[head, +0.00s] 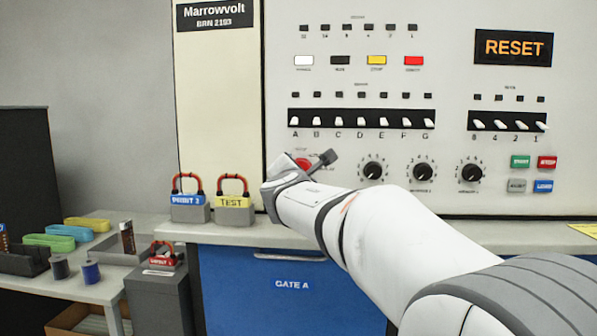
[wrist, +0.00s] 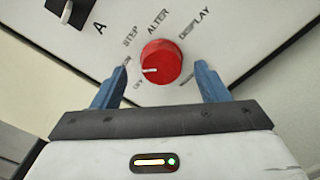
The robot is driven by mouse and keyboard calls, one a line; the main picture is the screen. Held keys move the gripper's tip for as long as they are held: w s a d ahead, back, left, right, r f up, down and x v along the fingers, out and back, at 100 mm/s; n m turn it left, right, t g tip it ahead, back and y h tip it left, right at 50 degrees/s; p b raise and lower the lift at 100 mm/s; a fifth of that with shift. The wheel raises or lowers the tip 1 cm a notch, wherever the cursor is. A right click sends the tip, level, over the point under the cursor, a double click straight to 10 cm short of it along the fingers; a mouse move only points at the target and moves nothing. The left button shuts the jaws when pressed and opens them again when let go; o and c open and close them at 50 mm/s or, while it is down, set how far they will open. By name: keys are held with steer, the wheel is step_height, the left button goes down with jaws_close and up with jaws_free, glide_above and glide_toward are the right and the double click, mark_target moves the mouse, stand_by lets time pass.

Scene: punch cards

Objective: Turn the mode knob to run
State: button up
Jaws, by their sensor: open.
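The red mode knob (wrist: 161,62) is on the light panel, with labels around it in the wrist view; STEP, ALTER and DISPLAY are readable. Its white pointer mark faces left and slightly down, near a small label that looks like OFF. Another label, perhaps RUN, is partly behind the left finger. In the head view the knob (head: 302,163) is partly covered by my gripper (head: 308,172). In the wrist view my gripper (wrist: 161,72) is open, with one blue finger on each side of the knob and visible gaps between.
A row of white toggle switches (head: 361,119) sits above the knob. Black dials (head: 373,171) lie to its right. Padlocks with red shackles, PERMIT 2 (head: 188,203) and TEST (head: 232,204), stand on the ledge at left.

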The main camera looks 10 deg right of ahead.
steer(key=v, duration=0.5)
steer(key=s+d+f+m+g+p, duration=0.3)
steer(key=s+d+m+g+p, duration=0.1)
steer(key=s+m+p, duration=0.3)
steer(key=s+d+f+m+g+p, duration=0.2)
steer(key=s+d+m+g+p, duration=0.2)
steer(key=s+m+p, duration=0.25)
steer(key=s+a+f+m+g+y+p, duration=0.2)
steer(key=s+m+p, duration=0.3)
steer(key=s, duration=0.3)
steer(key=s+a+f+m+g+y+p, duration=0.3)
steer(key=s+a+m+g+p, duration=0.1)
steer(key=s, duration=0.5)
steer(key=shift+s+a+f+m+g+y+p, duration=0.2)
steer(key=shift+a+m+g+y+p, duration=0.15)
steer(key=shift+a+m, duration=0.15)
